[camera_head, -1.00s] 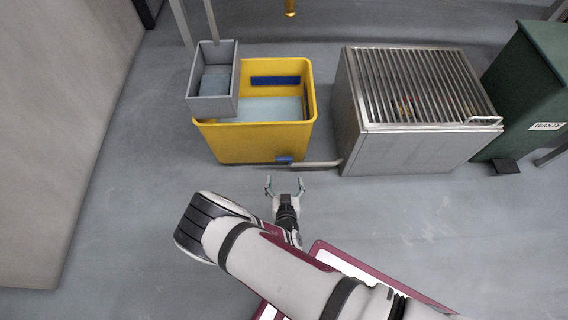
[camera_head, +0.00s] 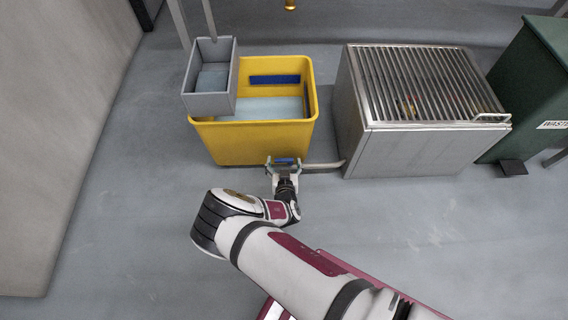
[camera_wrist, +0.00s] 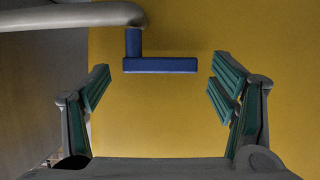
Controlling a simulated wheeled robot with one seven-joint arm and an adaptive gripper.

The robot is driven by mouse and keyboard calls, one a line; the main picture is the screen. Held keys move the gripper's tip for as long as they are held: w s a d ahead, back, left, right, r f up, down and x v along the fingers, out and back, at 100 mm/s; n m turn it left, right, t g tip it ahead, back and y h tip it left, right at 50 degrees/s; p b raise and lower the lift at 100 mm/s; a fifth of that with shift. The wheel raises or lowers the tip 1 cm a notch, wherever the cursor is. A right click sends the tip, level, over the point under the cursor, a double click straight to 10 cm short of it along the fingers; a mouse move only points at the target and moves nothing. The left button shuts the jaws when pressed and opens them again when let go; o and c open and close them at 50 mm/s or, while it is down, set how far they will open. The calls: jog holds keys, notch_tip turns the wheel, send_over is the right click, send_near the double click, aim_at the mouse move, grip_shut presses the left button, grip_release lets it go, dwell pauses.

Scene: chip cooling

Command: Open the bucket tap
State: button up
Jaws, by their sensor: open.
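The yellow bucket (camera_head: 240,146) stands on the floor with pale water inside. Its blue tap handle (camera_head: 285,161) is low on the front wall, by a grey pipe (camera_head: 325,165) that runs right. My gripper (camera_head: 283,162) is open at the tap. In the wrist view its green-padded fingers (camera_wrist: 163,90) stand to the left and right of the handle, with a gap on both sides. The handle is not gripped.
A grey box (camera_head: 210,103) sits at the bucket's left rim. A steel unit with a slatted top (camera_head: 425,150) stands to the right, with a green waste bin (camera_head: 540,85) beyond it. The floor in front is clear.

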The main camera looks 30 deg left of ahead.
jog(key=c, duration=1.2)
jog(key=shift+o, duration=0.2)
jog(key=shift+d+r+n+y+p, duration=0.1)
jog(key=shift+d+n+y+p, duration=0.1)
jog(key=shift+n+y+p, duration=0.25)
jog(key=n+g+y+p, duration=0.1)
jog(key=d+n+g+y+p, duration=0.1)
jog(key=p, duration=0.1)
jog(key=shift+w+r+n, duration=0.1)
jog(key=shift+n, duration=0.15)
jog(key=n+g+y, duration=0.1)
jog(key=n+g+y+p, duration=0.1)
jog(key=g, duration=0.1)
jog(key=shift+d+n, duration=0.3)
jog(key=shift+n, duration=0.1)
jog(key=shift+w+d+f+n+g+y+b, duration=0.1)
jog(key=shift+w+d+n+g+y+b, duration=0.15)
jog(key=shift+n+g+b, duration=0.85)
jog(key=shift+w+d+f+n+g+y+b, duration=0.1)
jog(key=shift+d+n+g+y+b, duration=0.2)
jog(key=shift+n+g, duration=1.45)
jog(key=shift+w+d+n+g+y+b, duration=0.25)
jog(key=shift+n+g+b, duration=0.5)
jog(key=shift+n+g, duration=0.7)
jog(key=shift+g+h, duration=0.25)
jog(key=shift+g, duration=0.15)
